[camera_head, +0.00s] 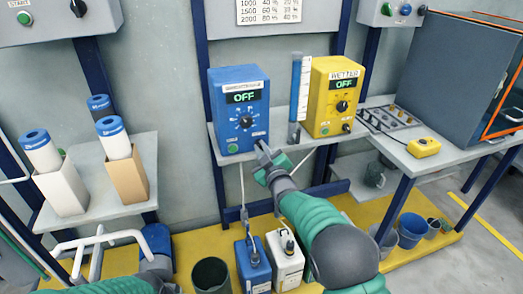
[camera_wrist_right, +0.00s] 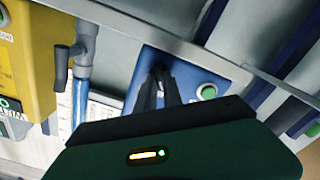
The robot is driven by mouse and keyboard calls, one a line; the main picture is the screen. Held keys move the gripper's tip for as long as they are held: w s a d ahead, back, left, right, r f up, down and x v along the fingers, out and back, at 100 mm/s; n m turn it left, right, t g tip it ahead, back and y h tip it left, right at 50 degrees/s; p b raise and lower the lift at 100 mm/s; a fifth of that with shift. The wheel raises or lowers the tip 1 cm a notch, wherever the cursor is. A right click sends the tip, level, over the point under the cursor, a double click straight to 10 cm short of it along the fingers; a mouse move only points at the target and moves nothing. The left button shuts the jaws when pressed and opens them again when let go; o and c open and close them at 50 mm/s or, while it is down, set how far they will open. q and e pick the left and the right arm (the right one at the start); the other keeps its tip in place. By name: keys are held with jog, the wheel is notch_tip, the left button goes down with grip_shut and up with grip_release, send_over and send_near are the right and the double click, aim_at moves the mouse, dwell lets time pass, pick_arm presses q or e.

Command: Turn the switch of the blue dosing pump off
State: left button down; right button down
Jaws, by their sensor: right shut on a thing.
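The blue dosing pump (camera_head: 239,108) stands on the shelf at the middle of the head view. Its display reads OFF, with a dial below it and a green button (camera_head: 231,148) at its lower left. My right gripper (camera_head: 262,150) is at the lower right of the pump's front. In the right wrist view, seen upside down, the fingers (camera_wrist_right: 164,88) are close together at the blue front (camera_wrist_right: 188,75), beside the green button (camera_wrist_right: 207,91). They are shut on a small dark switch (camera_wrist_right: 158,69), mostly hidden by them.
A yellow pump (camera_head: 333,95) stands to the right, beyond a clear blue-scaled tube (camera_head: 300,85). A hose hangs below the blue pump, above blue and white canisters (camera_head: 284,262). Filter cartridges (camera_head: 113,137) stand on the left shelf. A grey cabinet (camera_head: 455,75) stands right.

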jog(key=shift+f, duration=0.45)
jog(key=c, duration=1.5)
grip_release()
jog(key=shift+w, duration=0.1)
jog(key=shift+r, duration=0.2)
jog(key=p+v, duration=0.2)
jog(key=v, duration=1.5)
jog(key=shift+p, duration=0.35)
